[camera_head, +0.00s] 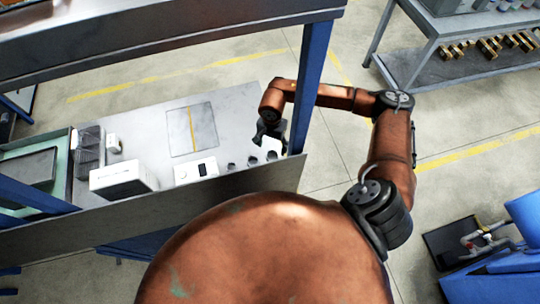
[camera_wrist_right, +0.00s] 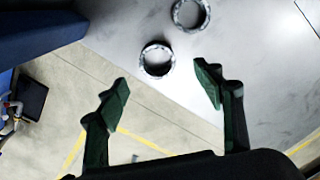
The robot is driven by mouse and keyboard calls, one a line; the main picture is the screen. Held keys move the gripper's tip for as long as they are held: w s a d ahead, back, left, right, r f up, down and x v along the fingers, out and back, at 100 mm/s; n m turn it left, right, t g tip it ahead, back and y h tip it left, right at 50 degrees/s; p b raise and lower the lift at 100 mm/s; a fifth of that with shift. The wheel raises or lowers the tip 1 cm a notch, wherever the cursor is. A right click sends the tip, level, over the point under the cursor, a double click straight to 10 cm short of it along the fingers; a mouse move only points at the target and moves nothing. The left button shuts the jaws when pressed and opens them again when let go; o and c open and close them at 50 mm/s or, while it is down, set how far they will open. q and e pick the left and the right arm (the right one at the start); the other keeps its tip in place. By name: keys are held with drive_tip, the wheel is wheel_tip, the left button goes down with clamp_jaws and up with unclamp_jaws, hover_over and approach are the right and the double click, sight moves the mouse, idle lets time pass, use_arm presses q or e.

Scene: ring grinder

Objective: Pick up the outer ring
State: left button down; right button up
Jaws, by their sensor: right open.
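In the right wrist view, two dark metal rings lie on the grey table: one ring (camera_wrist_right: 157,59) near the table's edge and another ring (camera_wrist_right: 190,14) further up, partly cut by the frame. I cannot tell which is the outer ring. My right gripper (camera_wrist_right: 163,81) is open and empty, with its green fingers spread on either side below the nearer ring, apart from it. In the head view my right gripper (camera_head: 266,135) is over the right end of the table, small and partly hidden by its arm. My left gripper is not in view.
On the table (camera_head: 238,110) stand a white device with a display (camera_head: 196,172), a white box (camera_head: 122,178), a grey rack (camera_head: 90,152) and a flat plate (camera_head: 192,130). Small dark pieces (camera_head: 231,166) line the front edge. A blue post (camera_head: 310,85) rises close to my right arm.

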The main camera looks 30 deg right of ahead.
sight(273, 157)
drive_tip(key=f+p, duration=0.1)
drive_tip(key=f, duration=0.2)
drive_tip(key=f+p, duration=0.1)
drive_tip(key=f, duration=0.2)
drive_tip(key=shift+s+d+f, duration=0.15)
drive_tip(key=shift+d, duration=0.05)
drive_tip(key=shift+f, duration=0.5)
drive_tip(key=shift+c, duration=0.5)
drive_tip(key=c, duration=1.3)
